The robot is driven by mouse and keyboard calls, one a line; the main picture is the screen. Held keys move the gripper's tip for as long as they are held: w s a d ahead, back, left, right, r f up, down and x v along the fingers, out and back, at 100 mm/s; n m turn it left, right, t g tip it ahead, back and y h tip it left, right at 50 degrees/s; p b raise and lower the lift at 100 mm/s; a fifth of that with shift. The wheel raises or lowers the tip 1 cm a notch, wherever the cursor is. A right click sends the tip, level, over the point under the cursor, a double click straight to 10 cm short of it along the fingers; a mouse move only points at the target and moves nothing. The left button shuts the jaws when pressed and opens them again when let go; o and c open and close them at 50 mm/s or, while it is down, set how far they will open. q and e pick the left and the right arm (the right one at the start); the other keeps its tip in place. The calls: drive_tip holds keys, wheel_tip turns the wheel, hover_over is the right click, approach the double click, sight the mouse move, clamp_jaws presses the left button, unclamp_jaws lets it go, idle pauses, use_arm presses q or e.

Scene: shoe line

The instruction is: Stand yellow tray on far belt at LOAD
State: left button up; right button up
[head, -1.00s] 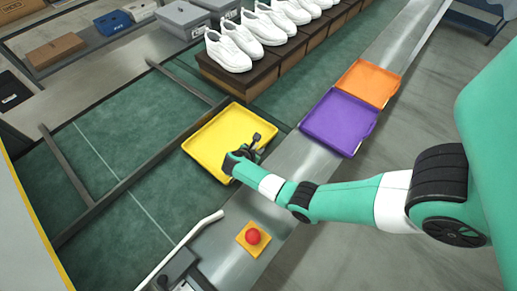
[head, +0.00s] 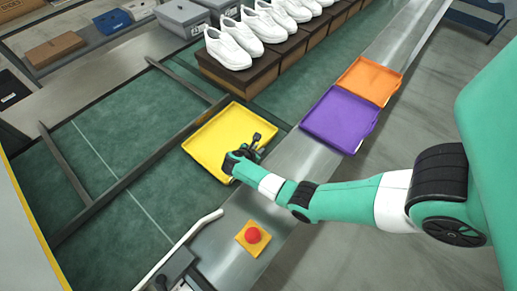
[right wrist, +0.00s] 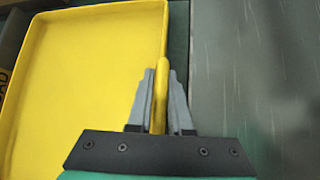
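The yellow tray (head: 222,140) lies flat on the green belt, left of the metal ledge, in the head view. It fills the left half of the right wrist view (right wrist: 90,80). My right gripper (head: 252,146) is at the tray's near right side. In the right wrist view its two grey fingers (right wrist: 160,95) stand on either side of the tray's rim, close against it, and the rim fills the gap between them. The letters "AD" (right wrist: 4,82) show at the left edge of that view; the rest of the label is hidden. My left gripper is not in view.
A purple tray (head: 340,119) and an orange tray (head: 369,80) lie on the metal ledge (head: 290,160). White shoes (head: 230,48) on brown boxes (head: 240,82) stand behind the yellow tray. A red button (head: 253,235) is near the front. Dark rails (head: 130,180) cross the green surface at left.

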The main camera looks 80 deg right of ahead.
drive_tip(key=o, duration=0.4)
drive_tip(key=shift+o, duration=0.2)
drive_tip(key=p+v, duration=0.3)
drive_tip(key=v, duration=0.8)
drive_tip(key=shift+a+r, duration=0.25)
drive_tip(key=shift+w, duration=0.1)
